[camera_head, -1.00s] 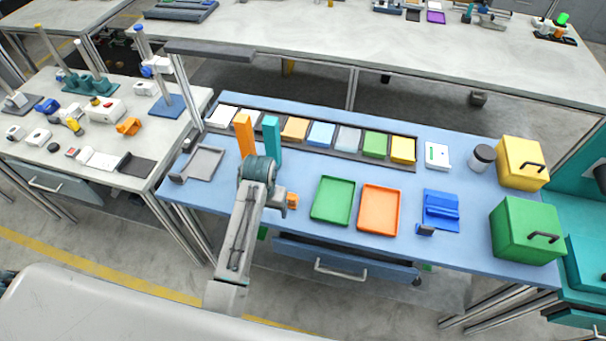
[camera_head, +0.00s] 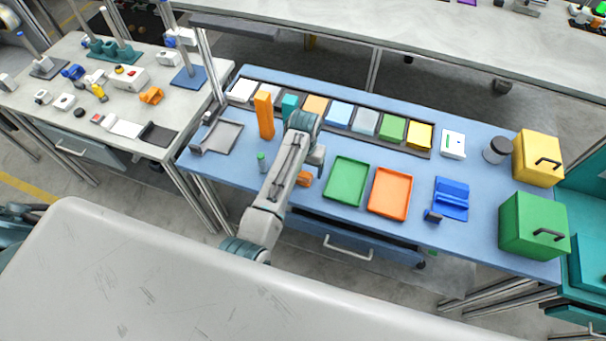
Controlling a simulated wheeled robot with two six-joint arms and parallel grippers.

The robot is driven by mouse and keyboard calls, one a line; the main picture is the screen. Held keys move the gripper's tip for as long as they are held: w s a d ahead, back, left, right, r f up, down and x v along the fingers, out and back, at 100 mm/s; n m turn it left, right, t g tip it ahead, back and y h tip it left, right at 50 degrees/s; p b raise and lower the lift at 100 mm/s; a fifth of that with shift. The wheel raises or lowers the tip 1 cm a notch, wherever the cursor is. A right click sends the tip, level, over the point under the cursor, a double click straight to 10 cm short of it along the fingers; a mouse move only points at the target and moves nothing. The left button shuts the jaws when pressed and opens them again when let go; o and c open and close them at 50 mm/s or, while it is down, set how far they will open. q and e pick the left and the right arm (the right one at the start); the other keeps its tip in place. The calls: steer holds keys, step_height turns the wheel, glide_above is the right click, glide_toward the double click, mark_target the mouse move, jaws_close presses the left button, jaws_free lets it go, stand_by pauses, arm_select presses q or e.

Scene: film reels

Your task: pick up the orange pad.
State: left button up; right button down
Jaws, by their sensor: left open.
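The orange pad (camera_head: 315,104) lies in a long dark tray (camera_head: 374,142) at the back of the blue table, in a row with other coloured pads. A light blue pad (camera_head: 338,115) is just right of it. My left arm reaches over the table from the front. Its upper joint stands just in front of the orange pad in the picture. My left gripper (camera_head: 314,166) hangs below that joint, open, apart from the pad and on its near side. Its fingers are small and partly hidden by the arm. My right gripper is not in view.
An orange post (camera_head: 264,115) and a partly hidden teal post (camera_head: 289,105) stand left of the arm. A small orange block (camera_head: 305,179) sits near the gripper. Green (camera_head: 363,186) and orange (camera_head: 409,195) shallow trays lie to the right. Boxes stand at the right end.

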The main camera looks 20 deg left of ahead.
mark_target(303, 177)
arm_select(q)
steer(key=shift+a+f+p, duration=0.15)
steer(key=shift+f+p, duration=0.1)
steer(key=shift+f, duration=0.65)
steer(key=shift+a+f+p, duration=0.1)
steer(key=shift+f+p, duration=0.1)
steer(key=shift+f, duration=0.7)
steer(key=shift+s, duration=0.1)
steer(key=c, duration=1.1)
steer(key=shift+r, duration=0.15)
